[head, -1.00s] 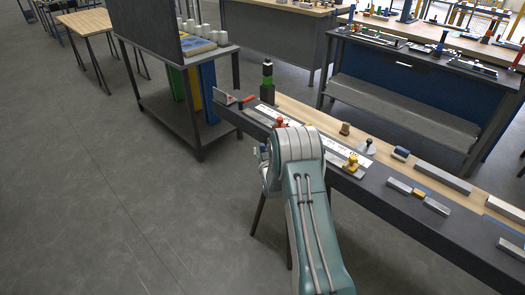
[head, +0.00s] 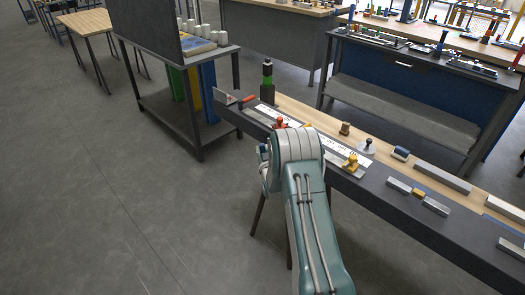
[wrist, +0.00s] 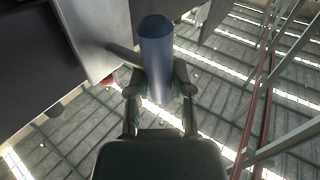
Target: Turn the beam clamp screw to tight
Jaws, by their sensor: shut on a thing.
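In the wrist view my gripper (wrist: 158,88) is closed around a smooth blue-grey cylinder (wrist: 156,55), with one finger on each side. The cylinder appears to be the beam clamp screw or its handle. A thin grey bar (wrist: 124,55) runs from near the cylinder toward a pale grey plate (wrist: 92,38) on the left; I cannot tell whether they are joined. The screw's thread and contact end are not visible. In the head view my own arm hides the gripper and the clamp.
A long narrow bench (head: 425,228) carries a black-green post (head: 267,80), a yellow-knobbed part (head: 351,162) and metal blocks (head: 436,206). A dark rack (head: 171,117) stands behind its left end. Open grey floor (head: 90,200) lies to the left. Rails (wrist: 255,110) show right of the gripper.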

